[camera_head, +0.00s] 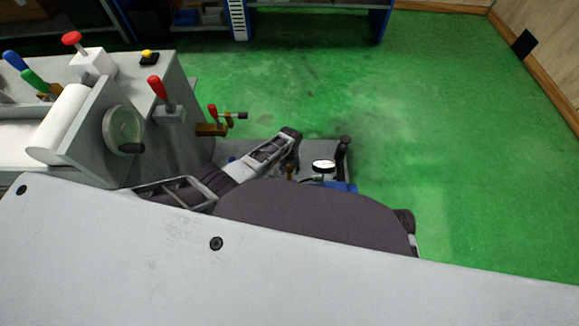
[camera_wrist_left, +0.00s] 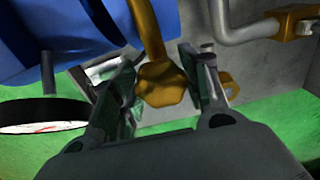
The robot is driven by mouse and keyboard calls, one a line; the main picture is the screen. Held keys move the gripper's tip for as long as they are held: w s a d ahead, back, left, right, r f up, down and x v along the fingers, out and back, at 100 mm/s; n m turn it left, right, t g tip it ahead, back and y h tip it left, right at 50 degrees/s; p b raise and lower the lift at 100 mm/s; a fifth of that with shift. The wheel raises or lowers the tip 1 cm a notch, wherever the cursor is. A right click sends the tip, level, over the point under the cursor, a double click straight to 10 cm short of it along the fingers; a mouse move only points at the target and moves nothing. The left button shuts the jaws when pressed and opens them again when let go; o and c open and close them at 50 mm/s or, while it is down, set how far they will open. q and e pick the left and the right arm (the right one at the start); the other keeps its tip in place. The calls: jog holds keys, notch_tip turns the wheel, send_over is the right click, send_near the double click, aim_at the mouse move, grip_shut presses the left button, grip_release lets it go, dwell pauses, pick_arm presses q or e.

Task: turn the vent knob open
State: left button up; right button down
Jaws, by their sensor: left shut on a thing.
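The vent knob (camera_wrist_left: 163,84) is a brass-coloured, many-sided knob at the end of a curved brass stem in the left wrist view. My left gripper (camera_wrist_left: 161,80) has one finger on each side of it and is shut on it. In the head view my left gripper (camera_head: 291,164) is low beside the pressure gauge (camera_head: 323,166), partly hidden by my own arm. The knob is too small and covered to make out clearly there. My right gripper is in neither view.
A blue tank (camera_wrist_left: 90,35) and the dark-rimmed gauge (camera_wrist_left: 42,116) are close to the left finger. A grey pipe (camera_wrist_left: 245,30) runs at upper right. The grinder (camera_head: 170,110), with its handwheel (camera_head: 122,128) and levers, stands at left. Green floor (camera_head: 430,130) is clear at right.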

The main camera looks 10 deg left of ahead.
aim_at(290, 166)
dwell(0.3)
pick_arm(q)
jog(key=o, duration=1)
jog(key=shift+r, duration=0.15)
jog(key=shift+r, duration=5.8)
